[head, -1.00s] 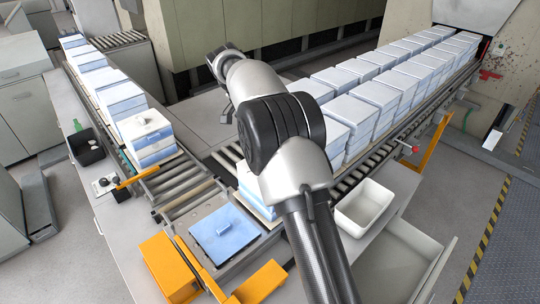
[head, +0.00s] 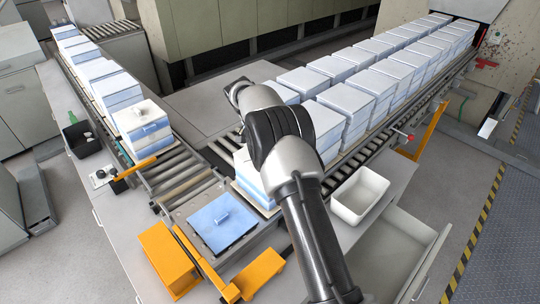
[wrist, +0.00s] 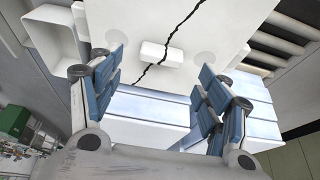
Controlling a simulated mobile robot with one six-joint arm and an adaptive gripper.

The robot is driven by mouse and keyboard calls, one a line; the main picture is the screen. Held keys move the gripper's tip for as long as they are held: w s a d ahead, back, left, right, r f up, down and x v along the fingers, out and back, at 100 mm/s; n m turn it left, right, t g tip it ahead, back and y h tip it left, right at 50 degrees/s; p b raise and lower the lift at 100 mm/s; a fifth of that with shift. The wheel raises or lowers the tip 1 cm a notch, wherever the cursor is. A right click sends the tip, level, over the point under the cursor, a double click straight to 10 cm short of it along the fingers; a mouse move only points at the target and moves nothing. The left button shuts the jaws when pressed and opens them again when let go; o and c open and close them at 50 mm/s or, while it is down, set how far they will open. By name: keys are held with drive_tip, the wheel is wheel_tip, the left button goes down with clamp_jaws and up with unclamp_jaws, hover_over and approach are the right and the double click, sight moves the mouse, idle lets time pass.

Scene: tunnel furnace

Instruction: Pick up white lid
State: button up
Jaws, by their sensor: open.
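In the wrist view a white lid (wrist: 205,30) with a small white block handle (wrist: 162,54) and a dark crack line lies on top of blue-and-white boxes (wrist: 150,107). My gripper (wrist: 158,85) is open. Its blue-padded fingers are spread left and right of the handle in the picture, with nothing between them; contact with the lid cannot be told. In the head view the gripper is hidden behind my arm, and a stack (head: 243,172) shows partly beside the arm.
Box rows stand left (head: 105,80) and right (head: 375,85) on conveyors. A white bin (head: 360,195) stands right of my arm. Orange brackets (head: 168,262) are in front.

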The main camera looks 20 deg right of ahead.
drive_tip(key=x, duration=0.4)
drive_tip(key=shift+a, duration=0.1)
drive_tip(key=shift+c, duration=0.6)
drive_tip(key=c, duration=1.3)
drive_tip(key=shift+r, duration=0.1)
drive_tip(key=shift+c, duration=0.7)
